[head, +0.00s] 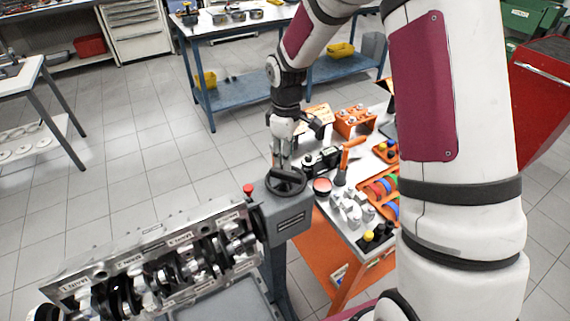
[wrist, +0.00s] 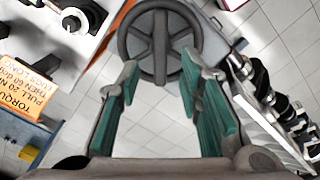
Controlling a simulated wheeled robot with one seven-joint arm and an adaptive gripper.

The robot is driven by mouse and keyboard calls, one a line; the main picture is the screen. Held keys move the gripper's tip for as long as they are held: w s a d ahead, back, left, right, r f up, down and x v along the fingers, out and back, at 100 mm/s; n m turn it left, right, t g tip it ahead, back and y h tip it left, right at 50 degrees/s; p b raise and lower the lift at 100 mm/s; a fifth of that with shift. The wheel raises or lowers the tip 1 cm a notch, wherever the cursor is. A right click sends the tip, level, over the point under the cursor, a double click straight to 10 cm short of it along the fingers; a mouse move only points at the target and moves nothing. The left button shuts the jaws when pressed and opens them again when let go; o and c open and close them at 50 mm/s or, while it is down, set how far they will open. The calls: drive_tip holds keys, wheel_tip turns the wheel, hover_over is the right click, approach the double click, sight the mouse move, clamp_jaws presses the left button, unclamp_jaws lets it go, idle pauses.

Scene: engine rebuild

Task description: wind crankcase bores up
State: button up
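The grey crankcase (head: 195,222) is mounted on a stand at the lower left of the head view, its open side with the dark crankshaft (head: 170,275) facing up toward the camera. It also shows along the right of the wrist view (wrist: 262,118). A dark spoked handwheel (head: 286,182) sits on the grey gearbox (head: 288,222) at the crankcase's right end; it also shows at the top of the wrist view (wrist: 160,42). My gripper (head: 283,162) points down over the handwheel. In the wrist view its green-padded fingers (wrist: 160,78) are apart with nothing between them. Contact with the wheel cannot be told.
A red knob (head: 249,190) stands just left of the handwheel. An orange cart (head: 310,245) close to its right carries tools, pistons and coloured parts. An orange torque sign (wrist: 25,85) shows in the wrist view. A blue workbench (head: 235,92) stands behind; floor at left is clear.

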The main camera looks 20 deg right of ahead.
sight(286, 172)
drive_tip(key=shift+f+b, duration=1.15)
drive_tip(key=shift+f, duration=1.95)
drive_tip(key=shift+r, duration=0.15)
clamp_jaws()
